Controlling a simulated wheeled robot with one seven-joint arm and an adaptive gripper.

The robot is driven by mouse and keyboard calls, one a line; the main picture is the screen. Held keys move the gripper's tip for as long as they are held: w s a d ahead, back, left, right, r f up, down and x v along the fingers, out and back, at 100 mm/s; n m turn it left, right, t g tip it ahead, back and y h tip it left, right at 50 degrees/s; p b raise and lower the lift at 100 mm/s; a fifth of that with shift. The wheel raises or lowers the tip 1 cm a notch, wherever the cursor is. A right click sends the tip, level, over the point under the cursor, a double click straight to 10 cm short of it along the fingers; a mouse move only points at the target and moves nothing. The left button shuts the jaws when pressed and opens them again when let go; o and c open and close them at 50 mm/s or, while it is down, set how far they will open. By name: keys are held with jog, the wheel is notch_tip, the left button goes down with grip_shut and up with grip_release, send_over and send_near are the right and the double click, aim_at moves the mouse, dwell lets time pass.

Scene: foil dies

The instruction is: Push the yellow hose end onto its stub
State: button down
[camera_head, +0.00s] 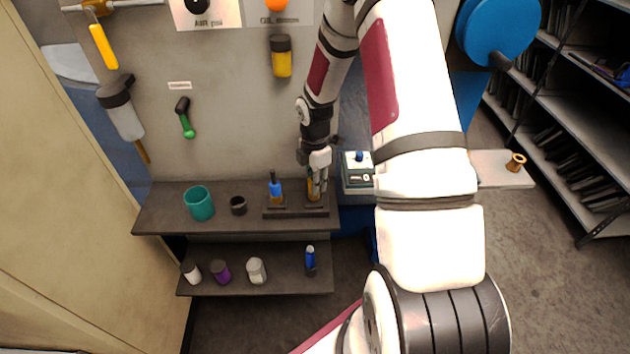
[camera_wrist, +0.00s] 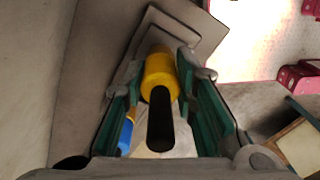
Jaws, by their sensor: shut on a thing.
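A yellow cylindrical piece with a black stem (camera_wrist: 158,75) sits between my fingers in the wrist view. I cannot tell from its shape whether it is the hose end. In the head view only a sliver of this yellow piece (camera_head: 310,190) shows behind my fingers. My gripper (camera_head: 318,188) points down over the right part of a dark stand (camera_head: 294,212) on the upper shelf. It also shows in the wrist view (camera_wrist: 160,90), its green-lined fingers shut on the yellow piece. I cannot make out a stub; the piece's lower end is hidden.
A blue piece (camera_head: 275,190) stands in the stand left of my gripper. A teal cup (camera_head: 199,204) and a dark ring (camera_head: 238,205) are farther left. A green-and-white box (camera_head: 357,170) is close on the right. A yellow-bowled fixture (camera_head: 281,60) hangs on the wall above.

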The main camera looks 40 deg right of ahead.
jog(key=shift+f, duration=0.6)
dwell(0.3)
jog(key=c, duration=1.2)
grip_release()
jog(key=shift+r, duration=0.15)
notch_tip(320, 180, up, 11)
jog(key=shift+f, duration=0.1)
jog(key=shift+r, duration=0.45)
